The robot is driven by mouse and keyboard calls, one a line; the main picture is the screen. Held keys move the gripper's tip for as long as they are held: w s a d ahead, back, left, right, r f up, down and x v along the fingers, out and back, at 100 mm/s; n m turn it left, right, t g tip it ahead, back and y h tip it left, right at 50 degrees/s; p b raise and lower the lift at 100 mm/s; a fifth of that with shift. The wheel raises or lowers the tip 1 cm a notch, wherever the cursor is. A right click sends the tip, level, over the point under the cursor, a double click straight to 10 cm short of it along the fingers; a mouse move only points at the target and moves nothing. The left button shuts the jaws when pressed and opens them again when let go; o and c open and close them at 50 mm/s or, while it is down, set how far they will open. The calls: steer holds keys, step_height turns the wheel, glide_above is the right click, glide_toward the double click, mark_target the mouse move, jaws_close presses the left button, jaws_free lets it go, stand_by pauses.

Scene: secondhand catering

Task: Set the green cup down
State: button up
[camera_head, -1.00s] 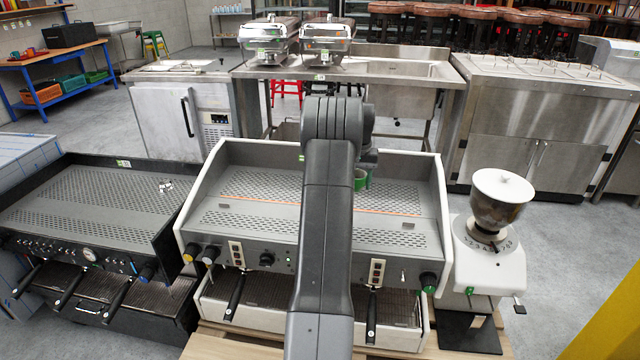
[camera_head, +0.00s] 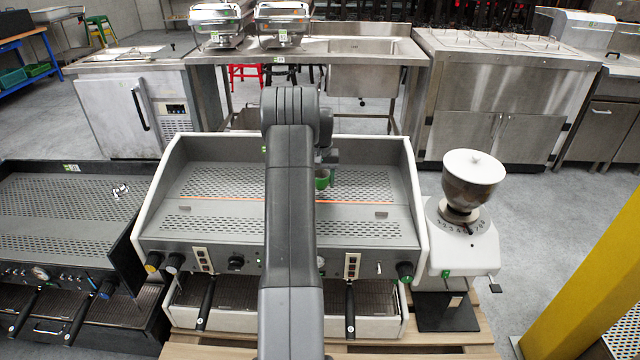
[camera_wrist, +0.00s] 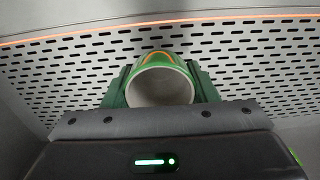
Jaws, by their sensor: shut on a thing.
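The green cup (camera_head: 322,181) is over the perforated top of the middle espresso machine (camera_head: 365,226), partly hidden behind my arm. In the wrist view the cup (camera_wrist: 161,84) shows its pale inside and green rim with an orange patch, its mouth facing the camera. My gripper (camera_wrist: 160,88) has a green finger on each side of the cup and is shut on it. In the head view my gripper (camera_head: 326,164) is mostly hidden by the arm. I cannot tell whether the cup's base touches the perforated top.
The machine's raised side walls and back panel border its top, which is otherwise clear. A coffee grinder (camera_head: 462,235) stands at the right, and a dark espresso machine (camera_head: 60,215) at the left. A steel sink table (camera_head: 375,50) stands behind. A yellow post (camera_head: 585,285) is at the right.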

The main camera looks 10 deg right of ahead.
steer(key=shift+f, duration=0.95)
steer(key=shift+f, duration=0.1)
steer(key=o, duration=1)
step_height(320, 180, up, 12)
